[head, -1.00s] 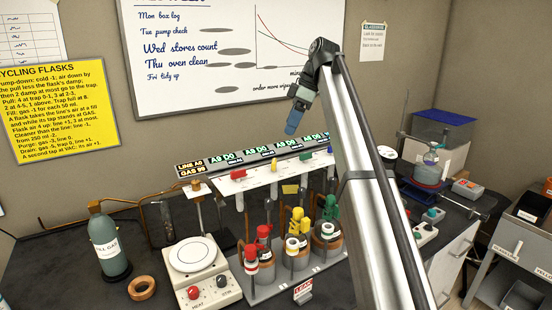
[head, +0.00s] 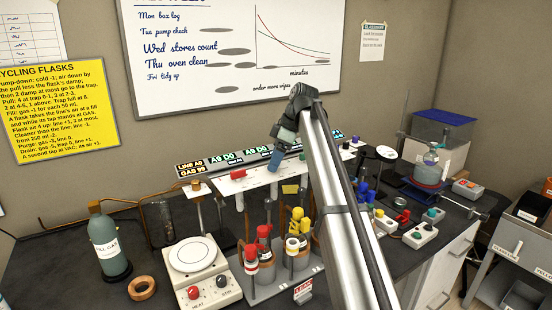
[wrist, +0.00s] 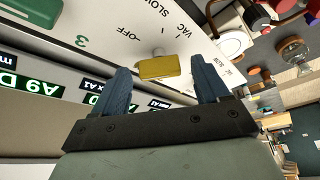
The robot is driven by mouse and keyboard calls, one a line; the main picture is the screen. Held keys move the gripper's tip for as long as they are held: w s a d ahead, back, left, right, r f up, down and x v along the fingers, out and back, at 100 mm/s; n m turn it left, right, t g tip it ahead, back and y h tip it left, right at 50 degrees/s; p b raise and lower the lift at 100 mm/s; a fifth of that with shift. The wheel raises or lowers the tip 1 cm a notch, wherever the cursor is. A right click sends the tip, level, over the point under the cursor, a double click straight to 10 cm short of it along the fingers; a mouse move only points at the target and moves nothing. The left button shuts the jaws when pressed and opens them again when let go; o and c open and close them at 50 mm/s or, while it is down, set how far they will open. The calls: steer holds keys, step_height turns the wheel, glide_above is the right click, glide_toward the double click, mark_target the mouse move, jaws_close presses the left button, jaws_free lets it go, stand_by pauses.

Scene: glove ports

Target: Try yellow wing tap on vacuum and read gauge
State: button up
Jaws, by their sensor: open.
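The yellow wing tap (wrist: 158,67) shows in the wrist view on a white panel marked OFF, SLOW and VAC. I cannot tell which mark it points to. My gripper (wrist: 160,90) is open, with one blue finger on each side of the tap and no clear contact. In the head view my gripper (head: 275,163) is over the white tap panel (head: 258,181) and hides the yellow tap. The line gauge (head: 190,162) seems to read LINE A9. Next to it a display (head: 224,156) seems to read A9 D0; my gripper partly covers the row.
A red tap (head: 238,174) is left of my gripper. Below the panel stand flasks with red (head: 264,232) and yellow (head: 305,225) tops. A hotplate (head: 192,254) and a gas bottle (head: 108,242) are at left. My arm covers the bench right of the flasks.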

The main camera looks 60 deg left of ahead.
steer(key=c, duration=1.1)
steer(key=shift+o, duration=0.2)
steer(key=shift+s+d+m, duration=0.1)
steer(key=shift+m, duration=0.2)
steer(key=m, duration=0.2)
steer(key=m+t+y, duration=0.1)
steer(key=m, duration=0.1)
steer(key=shift+s+d+f+m+t, duration=0.1)
steer(key=shift+s+m+t, duration=0.05)
steer(key=shift+m+t, duration=0.15)
steer(key=shift+m+t+y, duration=0.3)
steer(key=shift+m+t, duration=0.7)
steer(key=shift+m, duration=1.6)
